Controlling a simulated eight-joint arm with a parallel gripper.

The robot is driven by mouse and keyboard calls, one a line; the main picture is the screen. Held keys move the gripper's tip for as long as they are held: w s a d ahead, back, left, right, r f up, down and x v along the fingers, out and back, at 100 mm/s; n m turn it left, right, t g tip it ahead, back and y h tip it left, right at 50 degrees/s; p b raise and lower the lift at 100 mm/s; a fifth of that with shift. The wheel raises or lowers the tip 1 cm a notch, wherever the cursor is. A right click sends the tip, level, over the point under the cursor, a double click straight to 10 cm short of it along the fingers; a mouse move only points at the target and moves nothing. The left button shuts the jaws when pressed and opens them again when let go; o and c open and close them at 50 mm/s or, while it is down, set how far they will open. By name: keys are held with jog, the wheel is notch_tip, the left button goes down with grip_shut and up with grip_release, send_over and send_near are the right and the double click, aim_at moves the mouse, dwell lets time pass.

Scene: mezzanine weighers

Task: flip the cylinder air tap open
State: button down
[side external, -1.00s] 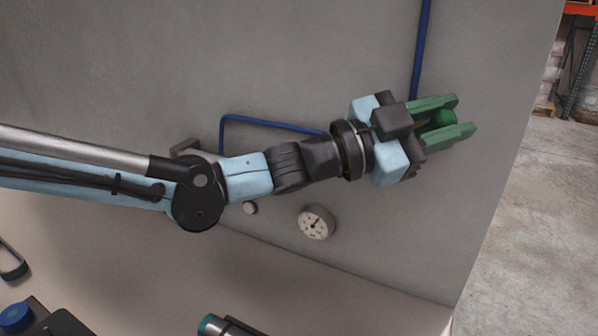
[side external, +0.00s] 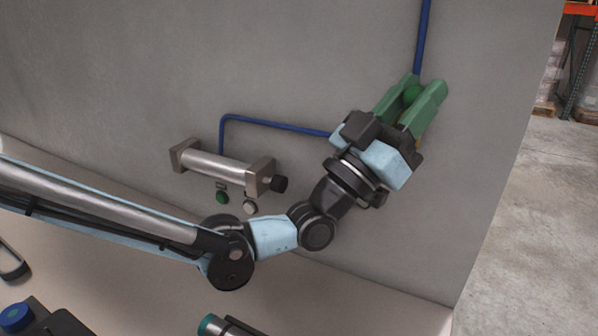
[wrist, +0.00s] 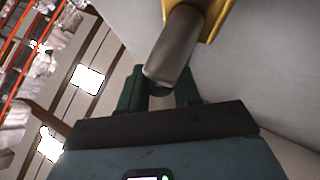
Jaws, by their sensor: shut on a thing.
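The air tap sits on the grey wall panel at the blue pipe, mostly hidden by my gripper (side external: 427,82).
The blue pipe (side external: 424,35) runs up the wall, and another blue pipe (side external: 275,124) runs across to the cylinder. A green button (side external: 222,197) and a pale button (side external: 250,206) sit below the cylinder. A green-capped dark tool (side external: 215,326) lies on the bench.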

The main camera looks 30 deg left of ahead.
jog(key=shift+a+n+t+y, duration=0.25)
jog(key=shift+n+t+y, duration=0.45)
jog(key=shift+n, duration=0.3)
jog(key=shift+a+n+t+y, duration=0.25)
jog(key=shift+n+t+y, duration=0.25)
jog(key=shift+n+y, duration=0.4)
jog(key=shift+n, duration=0.3)
jog(key=c, duration=0.8)
grip_release()
jog(key=shift+c, duration=0.2)
jog(key=shift+f, duration=0.1)
jog(key=v, duration=1.2)
